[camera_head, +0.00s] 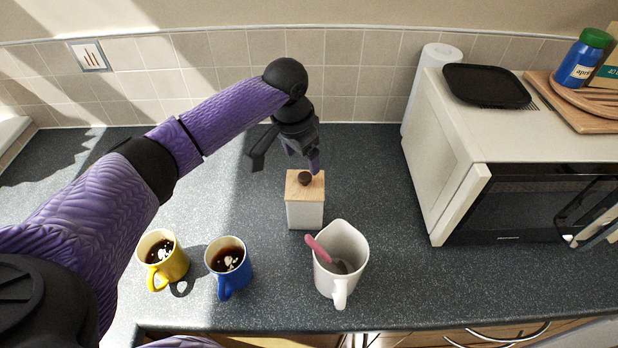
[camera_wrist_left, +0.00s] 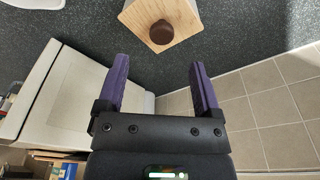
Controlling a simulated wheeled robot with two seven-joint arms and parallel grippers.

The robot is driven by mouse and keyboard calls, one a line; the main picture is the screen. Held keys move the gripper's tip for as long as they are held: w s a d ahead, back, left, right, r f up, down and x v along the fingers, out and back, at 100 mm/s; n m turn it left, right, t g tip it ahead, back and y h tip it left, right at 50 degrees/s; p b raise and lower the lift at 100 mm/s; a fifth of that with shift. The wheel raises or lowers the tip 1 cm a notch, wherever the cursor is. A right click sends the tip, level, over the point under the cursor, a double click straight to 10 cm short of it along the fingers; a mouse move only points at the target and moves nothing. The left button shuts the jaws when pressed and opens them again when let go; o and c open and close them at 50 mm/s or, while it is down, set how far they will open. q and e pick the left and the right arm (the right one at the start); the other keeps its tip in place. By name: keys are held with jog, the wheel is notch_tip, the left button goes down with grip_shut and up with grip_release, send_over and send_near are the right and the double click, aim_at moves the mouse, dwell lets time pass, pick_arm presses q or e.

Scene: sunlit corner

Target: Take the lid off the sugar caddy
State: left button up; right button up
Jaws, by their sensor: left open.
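The sugar caddy (camera_head: 305,214) is a white square box standing upright on the dark counter. Its pale wooden lid (camera_head: 293,190) with a round dark brown knob (camera_head: 305,178) sits on top. My left gripper (camera_head: 309,158) is open and empty, just above and behind the knob in the head view. In the left wrist view the open purple fingers of my left gripper (camera_wrist_left: 158,68) point toward the lid (camera_wrist_left: 184,17). The knob (camera_wrist_left: 162,32) lies beyond the fingertips, roughly centred between them, not touched. My right gripper is not seen.
A white jug (camera_head: 342,262) with a pink-handled utensil stands close in front of the caddy. A blue mug (camera_head: 229,270) and a yellow mug (camera_head: 163,262) stand front left. A microwave (camera_head: 465,160) is at right, a paper roll (camera_head: 431,66) behind it. Counter behind the caddy is clear.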

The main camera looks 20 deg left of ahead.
aim_at(304, 176)
pick_arm(q)
jog(key=f, duration=0.4)
jog(key=w+f+b, duration=0.1)
jog(key=f, duration=0.1)
jog(key=shift+c, duration=0.3)
grip_shut()
